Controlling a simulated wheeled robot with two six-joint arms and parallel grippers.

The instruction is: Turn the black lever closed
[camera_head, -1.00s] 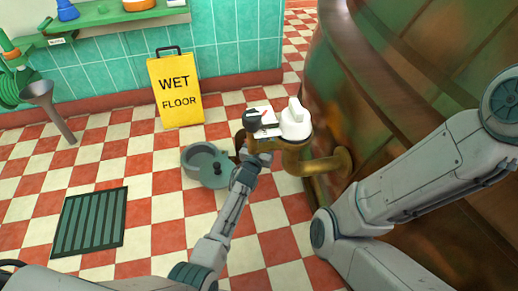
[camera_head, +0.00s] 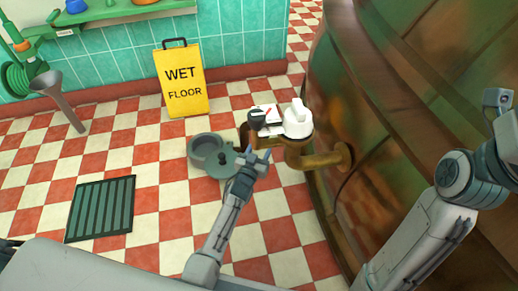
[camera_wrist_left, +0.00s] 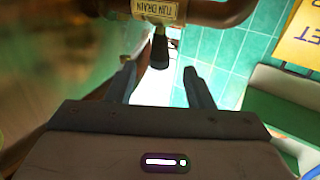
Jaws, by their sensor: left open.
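The black lever (camera_head: 257,119) sits on the brass drain pipe, left of a white gauge plate. In the left wrist view, the black lever (camera_wrist_left: 160,47) shows ahead of my fingers, at the pipe piece labelled TUN DRAIN (camera_wrist_left: 157,9). My left gripper (camera_head: 259,155) is just below the lever in the head view, open and empty. In the left wrist view, the two fingers of my left gripper (camera_wrist_left: 160,85) stand apart, with a gap between their tips and the lever. My right arm is at the right; its gripper is not in view.
The brass pipe (camera_head: 325,159) joins the large copper kettle (camera_head: 400,110) at the right. A grey-green pan (camera_head: 208,155) lies left of my gripper.

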